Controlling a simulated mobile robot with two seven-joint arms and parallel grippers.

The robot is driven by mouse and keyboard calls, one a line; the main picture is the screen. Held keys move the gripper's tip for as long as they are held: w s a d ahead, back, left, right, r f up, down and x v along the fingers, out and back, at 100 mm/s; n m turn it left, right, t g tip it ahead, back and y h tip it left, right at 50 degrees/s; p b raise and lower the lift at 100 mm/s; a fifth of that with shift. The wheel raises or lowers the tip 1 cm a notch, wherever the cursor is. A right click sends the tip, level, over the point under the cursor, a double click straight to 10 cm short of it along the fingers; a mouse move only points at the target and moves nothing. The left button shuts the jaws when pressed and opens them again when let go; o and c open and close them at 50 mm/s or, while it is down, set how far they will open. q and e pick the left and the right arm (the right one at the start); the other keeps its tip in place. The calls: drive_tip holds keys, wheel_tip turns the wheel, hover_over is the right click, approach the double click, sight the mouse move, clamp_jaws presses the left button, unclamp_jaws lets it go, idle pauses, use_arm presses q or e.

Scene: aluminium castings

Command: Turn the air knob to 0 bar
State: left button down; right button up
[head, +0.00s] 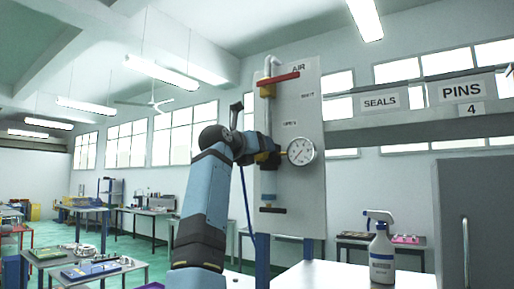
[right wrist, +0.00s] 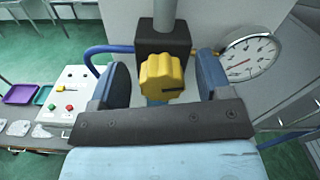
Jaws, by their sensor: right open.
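My right gripper (head: 264,149) is at the knob on the air panel (head: 308,205). In the right wrist view its two fingers stand on either side of the knob, with a visible gap on each side. The gripper is open. In the head view the gripper hides most of the knob. The round pressure gauge (head: 302,151) is just right of the gripper; it also shows in the right wrist view (right wrist: 250,58). Its reading is too small to tell. My left gripper is not in view.
A red lever (head: 279,78) juts from the pipe above. A blue hose (right wrist: 95,55) runs behind the gripper. A spray bottle (head: 381,250) stands on the white table, left of a grey cabinet (head: 480,215). A white control box (right wrist: 72,95) with coloured buttons is at the left.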

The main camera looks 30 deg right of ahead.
drive_tip(key=c, duration=0.9)
drive_tip(key=shift+n, duration=0.3)
